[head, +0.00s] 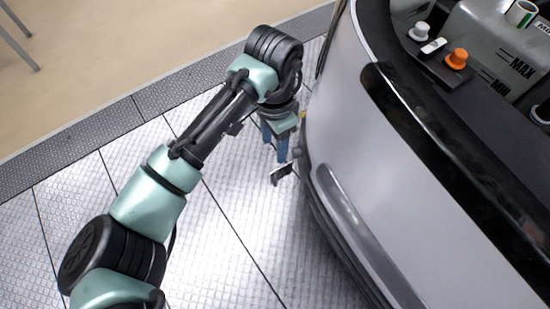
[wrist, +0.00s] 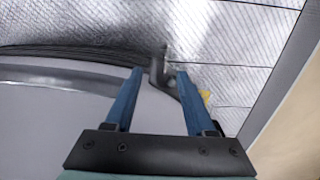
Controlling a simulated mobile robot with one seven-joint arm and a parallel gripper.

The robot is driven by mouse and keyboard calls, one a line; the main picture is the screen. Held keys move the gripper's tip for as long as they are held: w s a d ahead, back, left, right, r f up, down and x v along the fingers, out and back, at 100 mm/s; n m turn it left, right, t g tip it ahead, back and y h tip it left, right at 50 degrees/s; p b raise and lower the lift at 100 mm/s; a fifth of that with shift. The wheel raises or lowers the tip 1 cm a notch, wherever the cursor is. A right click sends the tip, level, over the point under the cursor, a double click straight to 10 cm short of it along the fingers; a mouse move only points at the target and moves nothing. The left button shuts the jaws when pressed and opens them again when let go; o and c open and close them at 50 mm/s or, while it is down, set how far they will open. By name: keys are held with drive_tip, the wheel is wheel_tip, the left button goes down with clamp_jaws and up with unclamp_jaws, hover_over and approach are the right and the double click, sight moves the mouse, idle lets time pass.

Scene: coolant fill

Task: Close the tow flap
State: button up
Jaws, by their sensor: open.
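My gripper (head: 276,150) points down beside the front corner of the silver car, its two blue fingers apart and nothing seen between them in the head view. A small dark panel with a pale edge, which looks like the tow flap (head: 281,174), stands out from the bumper just below the fingertips. In the wrist view, a dark upright piece (wrist: 158,67) shows between and beyond the fingertips of my gripper (wrist: 160,73); it seems to be the flap seen nearly edge-on. I cannot tell whether a finger touches it. The opening behind the flap is not clear.
The silver bumper (head: 400,165) fills the right side, with a long recessed strip (head: 355,225) below. The engine bay above holds a coolant tank (head: 500,50) and an orange cap (head: 457,58). A small yellow thing (wrist: 206,97) shows beside the right finger. The tiled floor (head: 235,245) is clear.

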drive_tip(key=b, duration=0.6)
hover_over(276, 180)
wheel_tip(276, 180, down, 7)
drive_tip(key=f+b, duration=0.2)
drive_tip(key=f, duration=0.4)
drive_tip(key=f+b, duration=0.3)
drive_tip(key=f, duration=0.3)
drive_tip(key=shift+w+a+f, duration=0.15)
drive_tip(key=shift+a+f, duration=0.05)
drive_tip(key=shift+f, duration=0.2)
drive_tip(key=shift+c, duration=0.3)
clamp_jaws()
drive_tip(key=shift+s+d+f, duration=0.1)
drive_tip(key=shift+s+d, duration=0.1)
